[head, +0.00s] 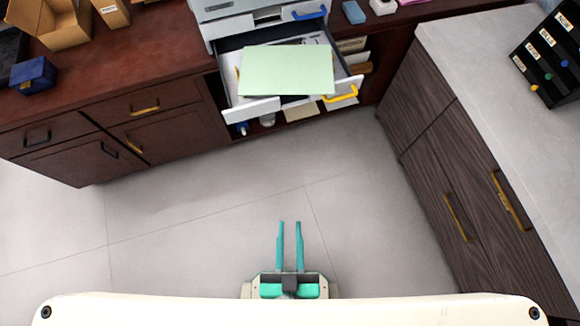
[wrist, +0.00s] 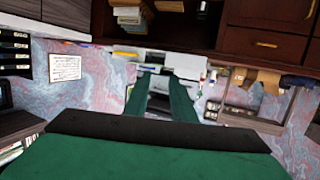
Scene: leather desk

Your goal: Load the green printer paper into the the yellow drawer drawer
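The light green paper (head: 287,70) lies flat over the pulled-out drawer (head: 252,110) of the grey printer. A yellow handle (head: 341,94) is on the right of this drawer's white front. I cannot tell whether the paper lies fully inside the drawer or rests partly on its walls. My gripper (head: 290,224) is over the floor, well short of the drawer. Its two teal fingers are apart with nothing between them. They also show as dark green fingers in the wrist view (wrist: 160,90).
The printer (head: 225,10) has a blue handle (head: 310,12) above the open drawer. Dark wood cabinets (head: 150,125) stand at the left, and a grey-topped cabinet (head: 480,90) at the right. A black labelled organizer (head: 550,55) stands on it. The floor (head: 200,220) between is clear.

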